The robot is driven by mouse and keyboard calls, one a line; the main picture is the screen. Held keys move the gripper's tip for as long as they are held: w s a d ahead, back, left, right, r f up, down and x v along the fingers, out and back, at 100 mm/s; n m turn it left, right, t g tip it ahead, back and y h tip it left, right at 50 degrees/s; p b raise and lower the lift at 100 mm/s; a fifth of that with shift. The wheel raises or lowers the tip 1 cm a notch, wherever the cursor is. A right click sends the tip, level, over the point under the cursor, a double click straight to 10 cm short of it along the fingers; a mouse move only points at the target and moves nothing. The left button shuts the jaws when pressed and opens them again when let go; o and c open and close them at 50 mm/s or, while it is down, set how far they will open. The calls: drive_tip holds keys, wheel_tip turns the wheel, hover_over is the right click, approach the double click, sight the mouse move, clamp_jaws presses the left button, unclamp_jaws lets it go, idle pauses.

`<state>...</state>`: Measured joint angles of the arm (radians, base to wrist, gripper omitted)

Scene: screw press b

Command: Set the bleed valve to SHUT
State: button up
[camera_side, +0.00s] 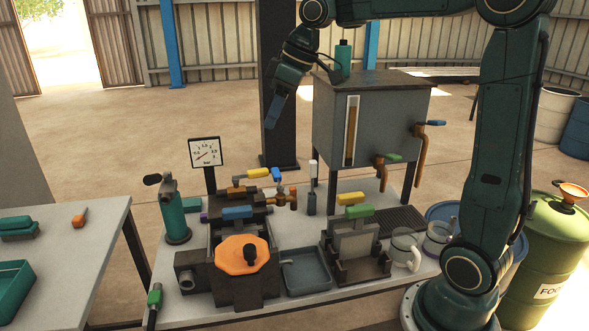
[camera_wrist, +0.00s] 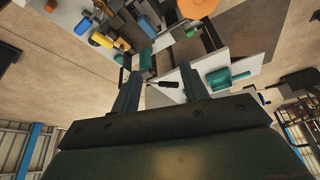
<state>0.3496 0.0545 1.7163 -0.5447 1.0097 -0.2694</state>
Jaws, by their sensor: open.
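My gripper (camera_side: 279,112) hangs high above and behind the bench, in front of the dark column. Its two fingers are apart and empty in the wrist view (camera_wrist: 159,72). Below it, brass pipework on the press carries several small levers: a yellow handle (camera_side: 258,172), a blue and yellow handle (camera_side: 276,174) and an orange tip (camera_side: 293,190). In the wrist view, the yellow handle (camera_wrist: 102,40) and blue handle (camera_wrist: 147,27) show at upper left. I cannot tell which is the bleed valve, and no SHUT mark is readable.
A pressure gauge (camera_side: 205,153) stands behind the press, with a green pump bottle (camera_side: 175,215) at left. A grey tank (camera_side: 375,120) with taps stands right of my gripper.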

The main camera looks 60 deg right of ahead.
drive_tip(key=shift+w+d+f, duration=0.1)
drive_tip(key=shift+f, duration=0.15)
drive_tip(key=c, duration=0.9)
drive_tip(key=shift+w+d+f, duration=0.1)
drive_tip(key=shift+w+f, duration=0.1)
drive_tip(key=shift+f, duration=0.1)
clamp_jaws()
drive_tip(key=w+d+f+n+t+h, duration=0.1)
drive_tip(key=d+f+n, duration=0.1)
drive_tip(key=d+f, duration=0.2)
drive_tip(key=w+d+f+n+t+h, duration=0.1)
drive_tip(key=d+f, duration=0.3)
drive_tip(key=f, duration=0.6)
drive_tip(key=shift+d+n+t, duration=0.15)
drive_tip(key=shift+n+t, duration=0.35)
drive_tip(key=shift+t, duration=0.1)
